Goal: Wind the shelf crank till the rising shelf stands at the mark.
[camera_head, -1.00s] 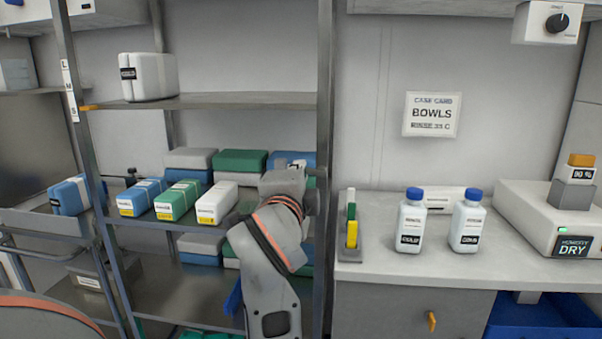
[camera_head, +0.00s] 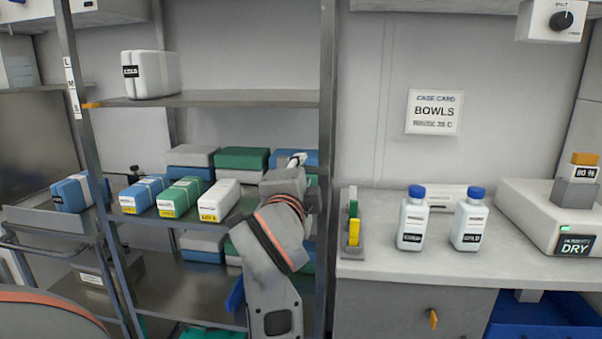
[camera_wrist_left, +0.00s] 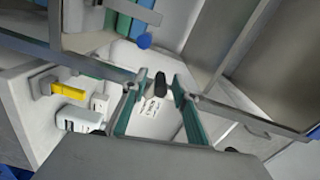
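A grey shelf (camera_head: 215,99) bearing a white pack (camera_head: 150,74) hangs in the rack and looks like the rising shelf. Its orange pointer (camera_head: 92,105) is about level with the S on the lettered strip (camera_head: 71,88) on the left post. My left arm reaches up in front of the rack's right post and hides its own fingers in the head view. In the left wrist view my left gripper (camera_wrist_left: 159,80) is open, with a dark knob (camera_wrist_left: 160,81), possibly the crank handle, between the tips and gaps on both sides. My right gripper is not in view.
A lower shelf holds blue, green and white packs (camera_head: 218,200). A card reading BOWLS (camera_head: 434,112) is on the wall.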

